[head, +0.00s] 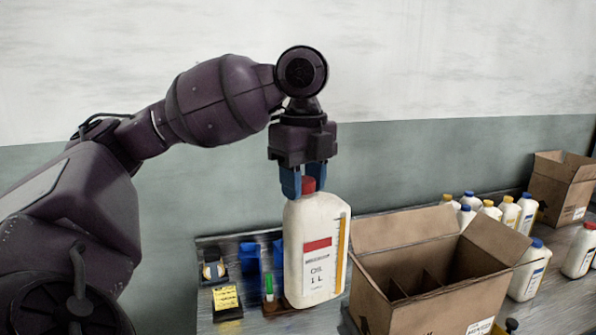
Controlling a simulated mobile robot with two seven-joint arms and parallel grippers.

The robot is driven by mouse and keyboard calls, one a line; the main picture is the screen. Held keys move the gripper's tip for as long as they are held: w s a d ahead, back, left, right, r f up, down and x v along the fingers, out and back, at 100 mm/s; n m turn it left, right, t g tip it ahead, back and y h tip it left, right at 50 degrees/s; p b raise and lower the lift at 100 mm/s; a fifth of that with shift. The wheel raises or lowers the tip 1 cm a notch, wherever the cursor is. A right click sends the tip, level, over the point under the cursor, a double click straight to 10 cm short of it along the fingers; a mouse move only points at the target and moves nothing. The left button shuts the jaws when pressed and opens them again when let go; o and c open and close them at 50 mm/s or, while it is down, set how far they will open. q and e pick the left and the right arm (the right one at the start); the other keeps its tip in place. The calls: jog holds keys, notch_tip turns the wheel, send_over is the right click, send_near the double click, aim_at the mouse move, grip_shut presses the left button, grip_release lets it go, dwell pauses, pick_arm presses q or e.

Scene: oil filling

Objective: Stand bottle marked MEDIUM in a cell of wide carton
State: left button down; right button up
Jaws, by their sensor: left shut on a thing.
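My left gripper (305,182) is shut on the red cap of a white bottle (314,235). The bottle hangs nearly upright, with a red label band, "OIL 1 L" style print and a yellow strip down its right side. I cannot read the word MEDIUM on it. An open brown carton (405,306) with dividers making cells stands just right of the bottle, its flaps spread. The bottle is outside the carton, to its left; whether its base touches the bench is hard to tell. The cell floors are hidden. My right gripper is not in view.
Several white bottles with blue and yellow caps stand behind and right of the carton, one blue-capped bottle (530,270) close beside it. Another carton (562,188) stands at the far right. Blue holders (250,257) and a yellow sponge-like block (225,297) lie left.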

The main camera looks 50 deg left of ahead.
pick_arm(q)
jog(key=w+d+f+n, duration=0.2)
jog(key=d+f+n, duration=0.3)
jog(key=f, duration=0.4)
jog(key=w+d+f+n, duration=0.3)
jog(key=d+f+n, duration=0.2)
jog(key=f, duration=0.5)
jog(key=w+d+f+n, duration=0.2)
jog(key=d+f+n, duration=0.3)
jog(key=f+n, duration=0.3)
jog(key=shift+w+d+f+n, duration=0.15)
jog(key=shift+w+f+n, duration=0.25)
jog(key=shift+f, duration=0.6)
jog(key=shift+s, duration=0.1)
